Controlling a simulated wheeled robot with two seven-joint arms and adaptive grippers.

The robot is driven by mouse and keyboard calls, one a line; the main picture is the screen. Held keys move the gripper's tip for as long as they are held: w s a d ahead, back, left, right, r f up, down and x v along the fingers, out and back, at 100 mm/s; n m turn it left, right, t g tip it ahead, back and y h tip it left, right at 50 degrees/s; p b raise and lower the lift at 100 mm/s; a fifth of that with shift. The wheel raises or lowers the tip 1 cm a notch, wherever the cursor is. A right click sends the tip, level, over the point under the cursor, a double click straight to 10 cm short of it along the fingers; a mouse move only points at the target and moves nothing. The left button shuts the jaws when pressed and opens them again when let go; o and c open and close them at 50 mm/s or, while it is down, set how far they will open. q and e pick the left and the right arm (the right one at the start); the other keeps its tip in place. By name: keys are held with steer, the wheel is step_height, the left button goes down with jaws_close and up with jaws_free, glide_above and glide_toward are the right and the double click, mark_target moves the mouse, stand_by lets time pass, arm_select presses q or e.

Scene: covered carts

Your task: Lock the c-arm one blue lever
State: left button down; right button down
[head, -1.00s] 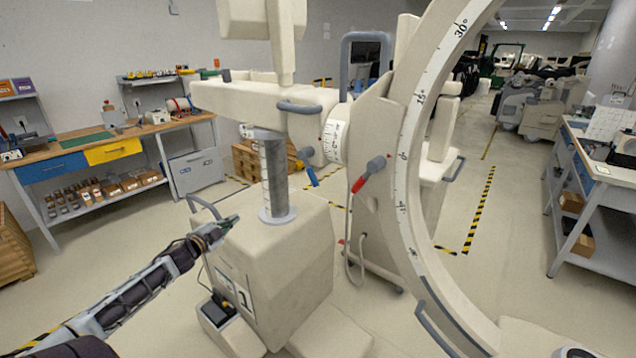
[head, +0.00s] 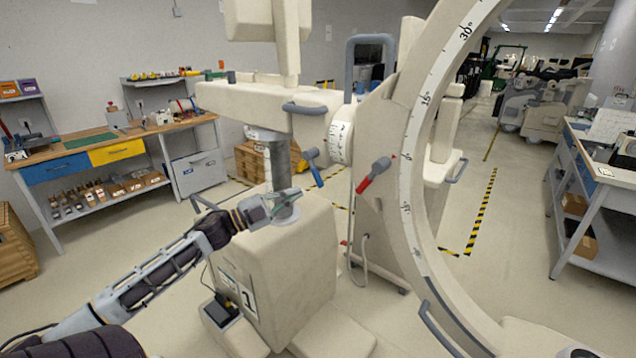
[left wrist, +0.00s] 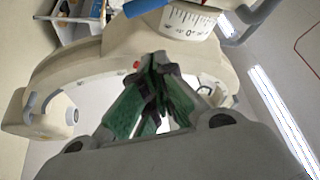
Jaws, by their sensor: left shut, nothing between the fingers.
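The C-arm unit (head: 268,262) stands in front of me with a "1" label on its cream base. Its blue lever (head: 314,172) hangs down, tilted, under the horizontal arm near the white scale ring. The blue lever also shows at the top of the left wrist view (left wrist: 146,5), cut off by the edge. My left gripper (head: 298,193) is shut and empty. In the head view it appears just below and left of the blue lever, before the grey column; the two look apart. Its green fingertips (left wrist: 158,80) show in the left wrist view. My right gripper is not in view.
A red lever (head: 373,175) sits on the C-arm's upright, right of the blue one. The big curved C (head: 413,170) fills the right middle. A workbench (head: 75,152) stands at left, another table (head: 590,175) at right.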

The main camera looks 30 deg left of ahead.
mark_target(317, 181)
arm_select(q)
steer(key=shift+s+d, duration=0.1)
steer(key=shift+d, duration=0.05)
steer(key=shift+r, duration=0.1)
stand_by(0.4)
steer(key=shift+w+d+r+p, duration=0.1)
steer(key=shift+w+d+p, duration=0.25)
steer(key=shift+w, duration=1.2)
steer(key=shift+w+d+r+p, duration=0.15)
steer(key=shift+w+p, duration=0.25)
steer(key=shift+w, duration=1.15)
steer(key=shift+w+d+p, duration=0.35)
steer(key=shift+w, duration=1.2)
